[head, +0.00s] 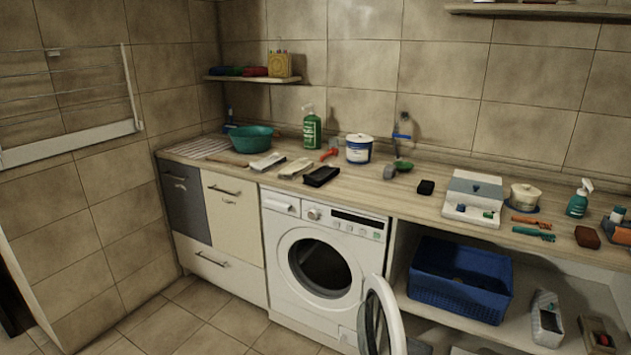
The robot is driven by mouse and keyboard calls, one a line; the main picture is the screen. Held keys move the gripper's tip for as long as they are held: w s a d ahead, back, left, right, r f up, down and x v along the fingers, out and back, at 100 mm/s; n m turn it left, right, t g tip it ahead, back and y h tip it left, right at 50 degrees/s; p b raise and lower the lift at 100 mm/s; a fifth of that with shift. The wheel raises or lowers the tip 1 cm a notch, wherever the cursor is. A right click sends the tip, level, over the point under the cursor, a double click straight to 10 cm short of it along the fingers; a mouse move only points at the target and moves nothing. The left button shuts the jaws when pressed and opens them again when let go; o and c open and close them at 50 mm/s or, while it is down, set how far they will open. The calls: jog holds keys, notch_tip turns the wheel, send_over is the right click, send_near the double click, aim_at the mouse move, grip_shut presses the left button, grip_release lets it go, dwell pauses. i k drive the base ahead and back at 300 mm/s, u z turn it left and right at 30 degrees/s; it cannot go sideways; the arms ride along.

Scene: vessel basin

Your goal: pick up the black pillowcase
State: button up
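A flat, folded black cloth (321,176), which looks like the black pillowcase, lies near the front edge of the wooden counter (440,208), above the washing machine. Two pale folded cloths lie to its left, a beige one (295,168) and a whiter one (267,161). They lie close together with small gaps. A smaller black block (426,187) lies farther right on the counter; I cannot tell what it is. My gripper is not in view.
The washing machine (322,252) stands below with its round door (382,318) swung open. A white-blue tub (359,149), a red-headed tool (330,154) and a green bottle (312,129) stand or lie behind the cloth. A blue basket (460,279) sits under the counter.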

aim_at(317, 179)
jog(key=u, duration=0.4)
jog(key=k, duration=1.15)
jog(key=u, duration=1)
jog(key=i, duration=1.25)
jog(key=u, duration=0.45)
jog(key=i, duration=2.35)
jog(key=z, duration=0.95)
jog(key=i, duration=0.6)
jog(key=z, duration=0.15)
